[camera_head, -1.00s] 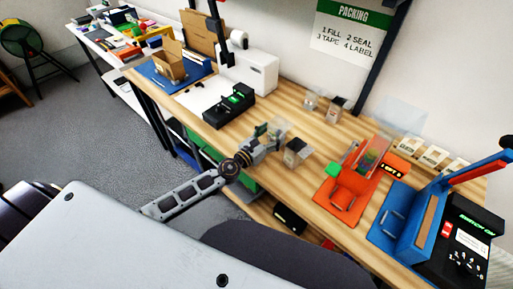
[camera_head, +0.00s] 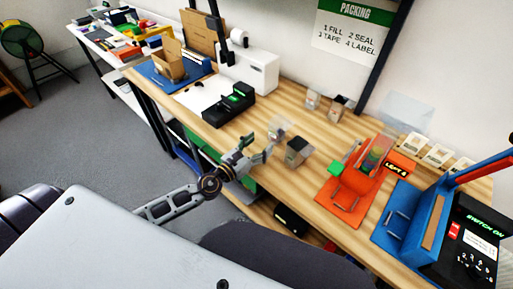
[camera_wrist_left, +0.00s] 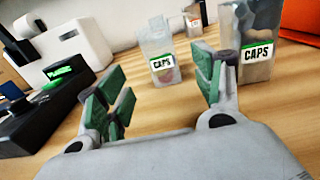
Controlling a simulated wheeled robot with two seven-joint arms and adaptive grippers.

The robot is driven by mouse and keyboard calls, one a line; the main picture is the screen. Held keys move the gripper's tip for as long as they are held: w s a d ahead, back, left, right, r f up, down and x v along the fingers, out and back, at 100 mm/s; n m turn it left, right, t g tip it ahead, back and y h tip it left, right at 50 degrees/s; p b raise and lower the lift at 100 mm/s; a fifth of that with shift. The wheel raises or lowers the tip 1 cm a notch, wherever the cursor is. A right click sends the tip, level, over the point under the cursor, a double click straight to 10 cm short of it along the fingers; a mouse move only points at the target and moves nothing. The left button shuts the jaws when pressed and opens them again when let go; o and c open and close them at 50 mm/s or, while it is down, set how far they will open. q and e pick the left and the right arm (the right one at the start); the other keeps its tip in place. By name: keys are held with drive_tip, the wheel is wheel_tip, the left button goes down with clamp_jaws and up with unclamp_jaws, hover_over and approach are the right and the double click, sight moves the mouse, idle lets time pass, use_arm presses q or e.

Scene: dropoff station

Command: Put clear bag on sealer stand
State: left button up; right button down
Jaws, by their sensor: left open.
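A clear bag (camera_head: 376,154) with colourful contents leans upright in the orange stand (camera_head: 343,200) at the right. A small clear pouch (camera_head: 280,129) stands on the bench; in the left wrist view this pouch (camera_wrist_left: 163,66), labelled CAPS, shows beyond and between the fingertips. A darker CAPS pouch (camera_head: 298,151) stands to its right, and appears beyond the right finger in the left wrist view (camera_wrist_left: 257,50). My left gripper (camera_head: 262,147) is open and empty, on the near side of the pouches. The blue sealer (camera_head: 409,222) is at the far right. My right gripper is not visible.
A black device (camera_head: 230,106) with a green display and a white printer (camera_head: 250,69) stand left of the pouches. Two more small pouches (camera_head: 312,99) stand at the back, near flat clear film (camera_head: 405,112).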

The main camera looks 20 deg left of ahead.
use_arm(q)
drive_tip(key=shift+s+a, duration=0.15)
drive_tip(key=shift+s, duration=0.3)
use_arm(e)
drive_tip(key=shift+s+d+f, duration=0.1)
drive_tip(key=shift+s+f, duration=0.1)
drive_tip(key=shift+s+a, duration=0.25)
drive_tip(key=shift+s, duration=0.2)
use_arm(q)
drive_tip(key=shift+o, duration=0.3)
